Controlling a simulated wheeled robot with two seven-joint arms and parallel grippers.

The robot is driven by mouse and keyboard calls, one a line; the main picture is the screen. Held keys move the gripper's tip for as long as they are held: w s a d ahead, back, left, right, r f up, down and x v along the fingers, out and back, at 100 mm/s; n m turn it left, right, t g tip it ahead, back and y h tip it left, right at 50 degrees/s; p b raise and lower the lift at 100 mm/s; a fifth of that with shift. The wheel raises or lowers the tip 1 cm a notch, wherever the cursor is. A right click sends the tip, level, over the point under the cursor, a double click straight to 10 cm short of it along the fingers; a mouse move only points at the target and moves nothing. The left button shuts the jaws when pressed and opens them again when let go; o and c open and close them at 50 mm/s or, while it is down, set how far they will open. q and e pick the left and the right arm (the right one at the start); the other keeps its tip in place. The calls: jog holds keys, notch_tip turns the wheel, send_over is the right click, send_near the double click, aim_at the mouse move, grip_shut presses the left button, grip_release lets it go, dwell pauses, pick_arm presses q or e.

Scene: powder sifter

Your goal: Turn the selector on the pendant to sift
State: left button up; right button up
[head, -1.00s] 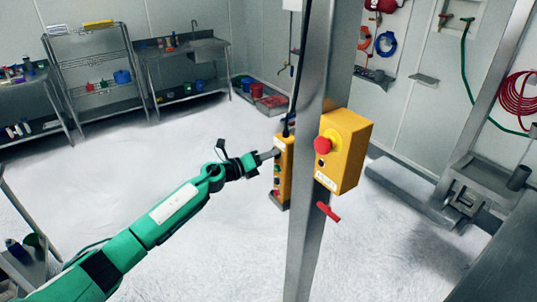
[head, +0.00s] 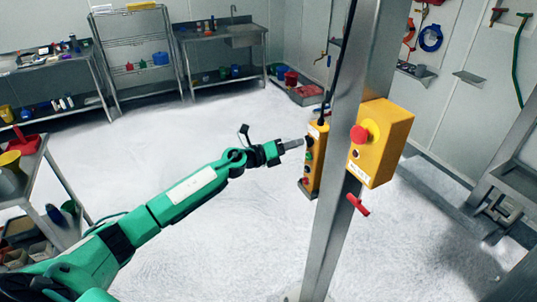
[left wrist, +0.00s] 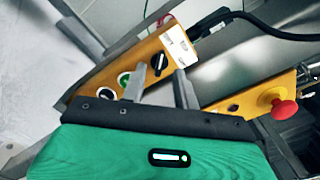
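The yellow pendant (head: 316,172) hangs beside a steel post, with a column of controls on its face. In the left wrist view the pendant (left wrist: 92,82) shows a black selector knob (left wrist: 158,63) near a white label, a green button (left wrist: 124,79) and a dark button (left wrist: 104,93). My left gripper (head: 299,142) is at the pendant's upper part. In the left wrist view its two fingers (left wrist: 161,72) are apart, with the selector in line with the gap. I cannot tell whether they touch it. My right gripper is not in view.
The steel post (head: 345,145) stands just right of the pendant. It carries a yellow box (head: 385,145) with a red emergency button (head: 359,134) and a red handle (head: 358,205) below. A black cable (left wrist: 225,15) leaves the pendant's top. The floor to the left is clear.

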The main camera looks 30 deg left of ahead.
pick_arm(q)
jog(key=b+v, duration=0.4)
jog(key=v, duration=0.6)
jog(key=shift+s+a, duration=0.2)
jog(key=shift+s, duration=0.05)
